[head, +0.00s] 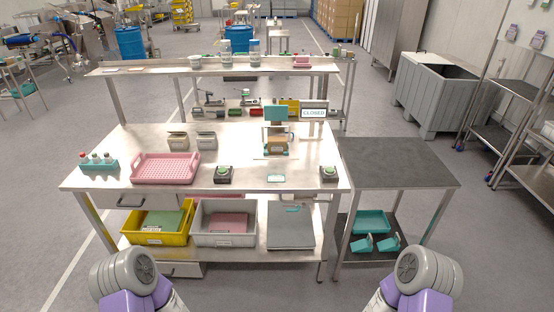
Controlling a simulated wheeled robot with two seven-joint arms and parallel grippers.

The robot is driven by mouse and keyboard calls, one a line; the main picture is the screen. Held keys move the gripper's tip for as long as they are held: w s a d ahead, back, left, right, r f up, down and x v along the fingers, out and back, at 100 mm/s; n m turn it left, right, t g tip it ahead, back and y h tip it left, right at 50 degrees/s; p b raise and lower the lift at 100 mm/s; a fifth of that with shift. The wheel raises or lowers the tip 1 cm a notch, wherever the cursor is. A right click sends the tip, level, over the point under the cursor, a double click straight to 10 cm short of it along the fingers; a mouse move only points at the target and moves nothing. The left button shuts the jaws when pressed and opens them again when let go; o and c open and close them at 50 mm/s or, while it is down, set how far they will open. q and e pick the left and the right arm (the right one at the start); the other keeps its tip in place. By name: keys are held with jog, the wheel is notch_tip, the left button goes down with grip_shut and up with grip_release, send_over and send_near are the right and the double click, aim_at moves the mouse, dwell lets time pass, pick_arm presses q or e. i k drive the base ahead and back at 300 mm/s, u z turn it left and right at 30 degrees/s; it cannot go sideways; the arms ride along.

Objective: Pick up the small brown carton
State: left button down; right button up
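The small brown carton (278,144) is on the steel table (220,170), right of its middle and toward the back. It sits at a small tunnel device with a teal top panel (276,114). Teal and white parts around the carton hide some of it, and its exact seating cannot be told. Only grey and purple links of my two arms show, at the bottom left and bottom right, well short of the carton. Neither gripper is in view.
A "CLOSED" sign (313,113) stands right of the device. A pink tray (166,167), a bottle rack (98,162), two green-button boxes (224,174) (329,173) and two small bins (178,140) are on the table. The dark side table (395,162) has a bare top.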

aim_at(272, 147)
jog(key=u, duration=0.55)
jog(key=i, duration=0.7)
jog(key=u, duration=0.4)
